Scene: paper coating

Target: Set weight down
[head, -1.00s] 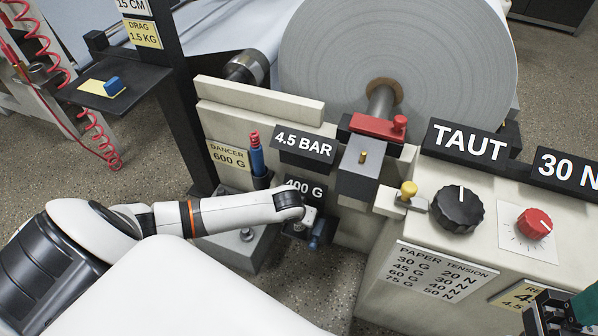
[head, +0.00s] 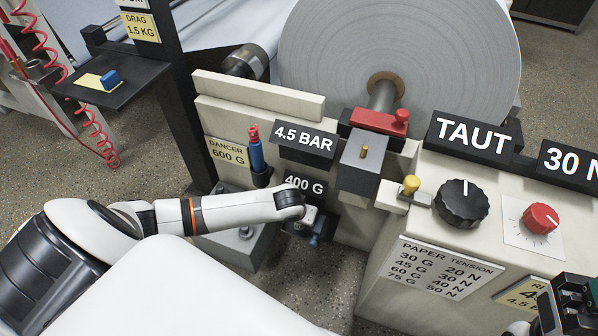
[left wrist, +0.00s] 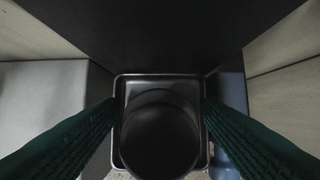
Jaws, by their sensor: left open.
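In the left wrist view a dark round weight (left wrist: 160,135) stands in a shallow metal pan (left wrist: 118,150). My left gripper's green fingers (left wrist: 158,118) are spread on either side of it, and the gripper is open. In the head view my left gripper (head: 308,222) is low in front of the machine, just below the 400 G display (head: 304,184); the weight is hidden there. My right gripper (head: 572,305) is only partly in view at the lower right corner, with its fingertips not clear.
A blue cylinder (left wrist: 230,115) stands close to the pan's right side. The 4.5 BAR display (head: 304,143), yellow-topped lever (head: 411,186), black knob (head: 462,203) and red knob (head: 541,217) are on the machine. A large paper roll (head: 400,50) is behind.

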